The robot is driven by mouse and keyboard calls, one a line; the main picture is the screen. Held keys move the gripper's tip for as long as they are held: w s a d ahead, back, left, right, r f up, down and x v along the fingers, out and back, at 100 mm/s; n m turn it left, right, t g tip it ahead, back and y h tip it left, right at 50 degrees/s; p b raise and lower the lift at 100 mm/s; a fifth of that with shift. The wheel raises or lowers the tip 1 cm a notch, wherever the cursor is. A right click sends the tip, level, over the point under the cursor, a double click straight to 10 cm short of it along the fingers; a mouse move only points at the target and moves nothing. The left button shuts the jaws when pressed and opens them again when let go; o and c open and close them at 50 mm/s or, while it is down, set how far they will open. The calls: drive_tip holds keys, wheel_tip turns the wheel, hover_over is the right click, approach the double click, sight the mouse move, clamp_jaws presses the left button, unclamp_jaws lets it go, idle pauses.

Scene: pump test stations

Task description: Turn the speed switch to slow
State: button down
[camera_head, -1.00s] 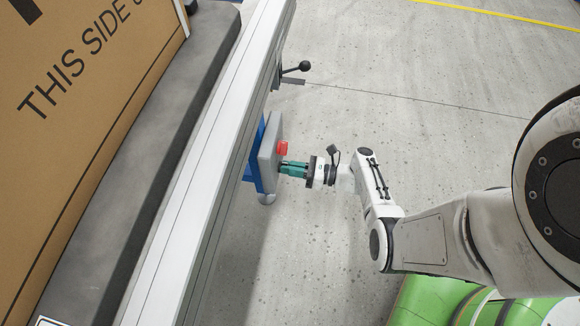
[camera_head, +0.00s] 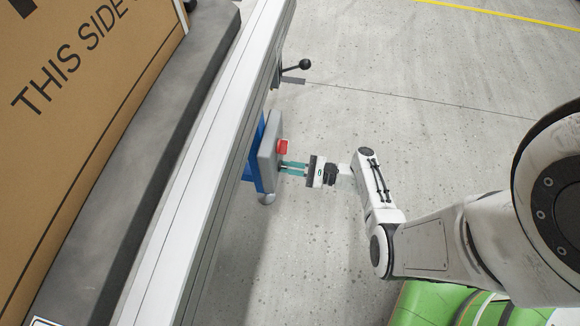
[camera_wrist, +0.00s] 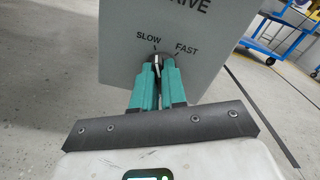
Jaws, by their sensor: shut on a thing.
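A grey control box (camera_head: 268,152) is mounted on a blue bracket at the side of the conveyor. In the wrist view its face (camera_wrist: 205,70) bears the words SLOW on the left and FAST on the right, below partly cut-off lettering. The speed switch (camera_wrist: 158,61) is a small metal lever between and below these words. My gripper (camera_wrist: 158,75), with teal fingers, is shut on the switch. The fingers hide part of it, so I cannot tell exactly which mark it points to. In the head view my gripper (camera_head: 283,167) reaches the box from the right.
A red button or switch (camera_head: 283,146) sits on the box just above my gripper. A black-knobbed lever (camera_head: 303,66) sticks out farther along the conveyor (camera_head: 190,215). A large cardboard box (camera_head: 75,130) rests on the conveyor. The grey floor to the right is mostly clear.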

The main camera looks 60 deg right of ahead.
drive_tip(key=shift+n, duration=0.4)
drive_tip(key=c, duration=1.2)
unclamp_jaws()
drive_tip(key=p+v, duration=0.1)
drive_tip(key=v, duration=0.9)
drive_tip(key=shift+s+d, duration=0.15)
drive_tip(key=shift+s, duration=0.25)
